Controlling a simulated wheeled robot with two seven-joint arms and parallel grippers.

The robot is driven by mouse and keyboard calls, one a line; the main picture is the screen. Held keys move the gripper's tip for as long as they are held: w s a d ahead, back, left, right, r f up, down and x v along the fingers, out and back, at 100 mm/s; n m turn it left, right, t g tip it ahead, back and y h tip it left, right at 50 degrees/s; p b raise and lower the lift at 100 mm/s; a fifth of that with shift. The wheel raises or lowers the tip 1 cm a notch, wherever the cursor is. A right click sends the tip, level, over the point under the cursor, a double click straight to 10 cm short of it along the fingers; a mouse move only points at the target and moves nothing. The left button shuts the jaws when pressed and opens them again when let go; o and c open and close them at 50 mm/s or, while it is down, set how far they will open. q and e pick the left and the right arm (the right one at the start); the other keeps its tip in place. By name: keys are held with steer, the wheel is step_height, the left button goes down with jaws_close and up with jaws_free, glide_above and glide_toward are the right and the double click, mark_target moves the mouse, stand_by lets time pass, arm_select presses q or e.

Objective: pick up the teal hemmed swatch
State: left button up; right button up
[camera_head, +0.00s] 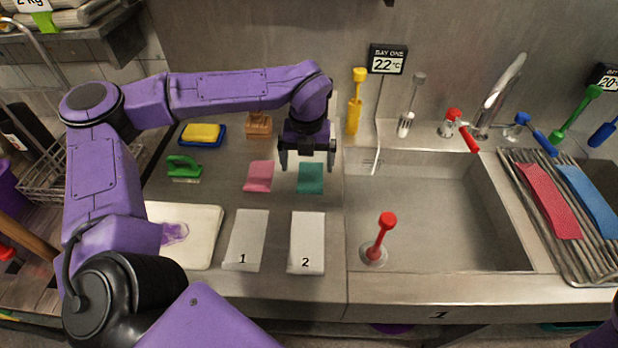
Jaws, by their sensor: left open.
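The teal swatch (311,180) lies flat on the steel counter, left of the sink. My left gripper (306,163) is open and points down at the swatch's far edge, one finger to each side. Nothing shows between its fingers, and I cannot tell how high it is above the counter. A pink swatch (259,176) lies just left of the teal one. My right gripper is not in view; only a bit of purple shows at the lower right edge.
White cards marked 1 (246,240) and 2 (306,243) lie in front of the swatches. A white board (200,250) is at left. A green brush (184,168) and yellow sponge (201,132) stand farther back.

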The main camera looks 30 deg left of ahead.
mark_target(310, 182)
arm_select(q)
steer(key=f, duration=0.2)
steer(key=w+f+p, duration=0.1)
steer(key=f, duration=0.3)
steer(key=shift+w, duration=0.4)
steer(key=shift+s+r, duration=0.15)
steer(key=shift+s, duration=0.35)
steer(key=c, duration=0.4)
jaws_close()
